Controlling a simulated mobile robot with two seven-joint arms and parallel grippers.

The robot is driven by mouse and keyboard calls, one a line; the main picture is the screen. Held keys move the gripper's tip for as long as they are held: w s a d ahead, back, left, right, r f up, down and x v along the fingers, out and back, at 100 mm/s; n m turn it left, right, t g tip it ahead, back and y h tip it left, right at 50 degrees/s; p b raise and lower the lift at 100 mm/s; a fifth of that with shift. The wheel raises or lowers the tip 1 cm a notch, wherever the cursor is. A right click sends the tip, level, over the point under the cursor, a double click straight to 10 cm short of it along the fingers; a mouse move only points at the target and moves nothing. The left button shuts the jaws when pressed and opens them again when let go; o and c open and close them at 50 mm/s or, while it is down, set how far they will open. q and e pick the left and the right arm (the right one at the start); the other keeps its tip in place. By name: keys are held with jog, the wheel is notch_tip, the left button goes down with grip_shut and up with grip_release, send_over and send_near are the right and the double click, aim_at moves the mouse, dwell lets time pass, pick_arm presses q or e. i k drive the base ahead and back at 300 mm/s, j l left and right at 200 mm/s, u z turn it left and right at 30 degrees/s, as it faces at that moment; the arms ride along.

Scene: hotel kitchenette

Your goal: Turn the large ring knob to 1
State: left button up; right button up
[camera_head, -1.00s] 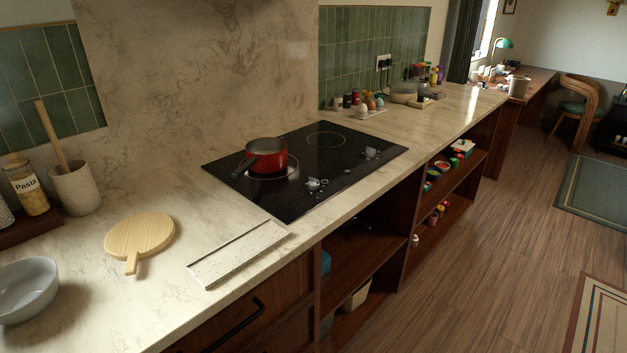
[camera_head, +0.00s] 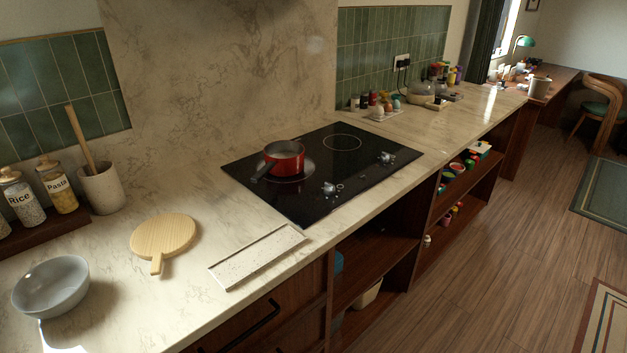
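A black glass cooktop (camera_head: 306,203) is set into the marble counter. Two silver knobs stand near its front edge: a near knob (camera_head: 328,189) with a small ring-like mark beside it, and a far knob (camera_head: 386,157) at the right. They are small here, so I cannot read their settings or tell which is the large ring's knob. A large ring (camera_head: 342,142) is drawn at the back right of the glass. A red pot (camera_head: 285,156) with a dark handle stands on the left burner. Neither of my grippers is in view.
A speckled tray (camera_head: 256,257), a round wooden board (camera_head: 163,236) and a grey bowl (camera_head: 51,287) lie on the counter left of the cooktop. Jars and a utensil crock (camera_head: 102,189) stand behind. Open shelves are below. The wooden floor (camera_head: 500,260) in front is clear.

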aim_at(329, 189)
jog(key=l+u, duration=0.15)
jog(key=u, duration=0.2)
jog(key=i+l+u, duration=0.1)
jog(key=u, duration=0.25)
jog(key=l+u, duration=0.2)
jog(key=u, duration=0.2)
jog(key=l+u, duration=0.25)
jog(key=l, duration=0.2)
jog(key=k+l+u, duration=0.25)
jog(key=l, duration=0.15)
jog(key=l+u, duration=0.1)
jog(key=l, duration=0.35)
jog(key=k+l+u, duration=0.15)
jog(key=l, duration=0.25)
